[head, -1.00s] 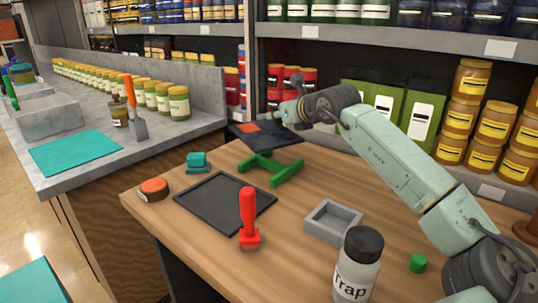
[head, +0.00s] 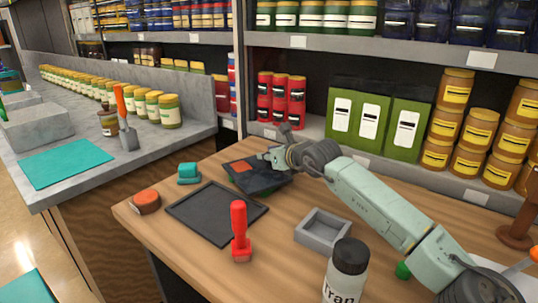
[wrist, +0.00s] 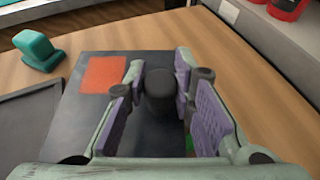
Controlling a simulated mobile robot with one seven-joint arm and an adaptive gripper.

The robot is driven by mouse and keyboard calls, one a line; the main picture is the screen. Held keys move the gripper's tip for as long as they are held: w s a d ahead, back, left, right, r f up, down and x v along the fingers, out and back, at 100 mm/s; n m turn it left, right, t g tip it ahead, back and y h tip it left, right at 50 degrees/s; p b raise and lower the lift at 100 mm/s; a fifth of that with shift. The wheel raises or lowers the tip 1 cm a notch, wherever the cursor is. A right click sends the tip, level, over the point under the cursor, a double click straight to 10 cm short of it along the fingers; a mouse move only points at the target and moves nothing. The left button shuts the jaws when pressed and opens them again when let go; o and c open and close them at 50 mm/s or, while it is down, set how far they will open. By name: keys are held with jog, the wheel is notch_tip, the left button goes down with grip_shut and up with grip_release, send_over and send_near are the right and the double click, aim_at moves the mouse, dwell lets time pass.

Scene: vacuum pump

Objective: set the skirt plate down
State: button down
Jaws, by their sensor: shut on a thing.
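The skirt plate (head: 262,177) is a dark, flat plate with an orange-red square on one side. In the head view it lies low over the green stand (head: 264,192), covering most of it. Whether the plate touches the stand is hidden. My gripper (head: 275,157) is at the plate's upper side. In the wrist view the plate (wrist: 82,112) spreads below my gripper (wrist: 160,92). The purple-padded fingers are shut on its black knob (wrist: 159,82), one on each side.
A black tray (head: 215,213) lies in front of the plate, with a red-handled tool (head: 239,228) near it. A teal object (head: 188,173) and an orange-topped round piece (head: 146,200) are left. A grey box (head: 322,229) and a Trap bottle (head: 347,270) stand right. Shelves close the back.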

jog(key=c, duration=1.8)
grip_release()
jog(key=shift+f, duration=0.15)
jog(key=o, duration=0.4)
jog(key=shift+o, duration=0.2)
jog(key=shift+r+p, duration=0.3)
jog(key=b+v, duration=0.4)
jog(key=v, duration=0.8)
jog(key=shift+f, duration=0.15)
